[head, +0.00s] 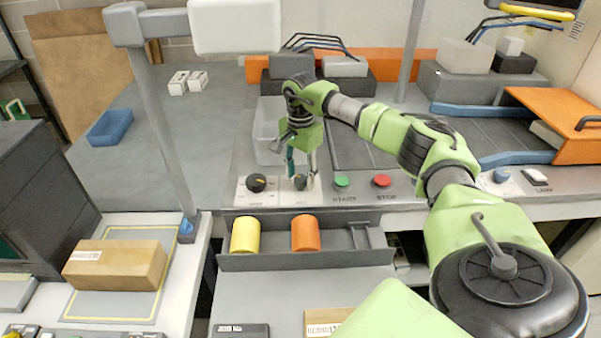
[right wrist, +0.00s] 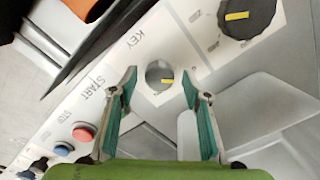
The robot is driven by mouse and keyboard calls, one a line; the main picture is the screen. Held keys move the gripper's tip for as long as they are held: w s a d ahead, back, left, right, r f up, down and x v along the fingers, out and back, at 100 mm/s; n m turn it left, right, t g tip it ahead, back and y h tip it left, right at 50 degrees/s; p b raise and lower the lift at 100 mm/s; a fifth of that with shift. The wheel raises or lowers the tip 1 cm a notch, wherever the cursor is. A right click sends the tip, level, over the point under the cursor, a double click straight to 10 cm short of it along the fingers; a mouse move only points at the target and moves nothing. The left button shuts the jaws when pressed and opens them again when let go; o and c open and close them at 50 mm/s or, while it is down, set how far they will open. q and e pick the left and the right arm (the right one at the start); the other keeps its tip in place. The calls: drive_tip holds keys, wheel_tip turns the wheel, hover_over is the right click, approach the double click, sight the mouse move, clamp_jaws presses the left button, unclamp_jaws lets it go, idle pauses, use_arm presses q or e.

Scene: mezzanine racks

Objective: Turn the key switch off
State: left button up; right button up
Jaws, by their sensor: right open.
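The key switch (head: 300,183) is a small dark round knob on the pale control panel, partly covered by my right gripper in the head view. My right gripper (head: 301,169) is open above the panel, pointing down at the switch. In the right wrist view its teal-padded fingers (right wrist: 159,88) stand on either side of the knob with gaps; I cannot tell the height left. My left gripper is not in view.
A larger black dial (head: 256,183) sits left of the switch. A green START button (head: 341,182) and a red STOP button (head: 381,181) sit to the right. A grey bin (head: 268,150) is behind. Yellow (head: 245,235) and orange (head: 305,233) cylinders lie in front.

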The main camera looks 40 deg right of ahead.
sight(301, 178)
wheel_tip(301, 178, up, 12)
idle(0.5)
idle(0.5)
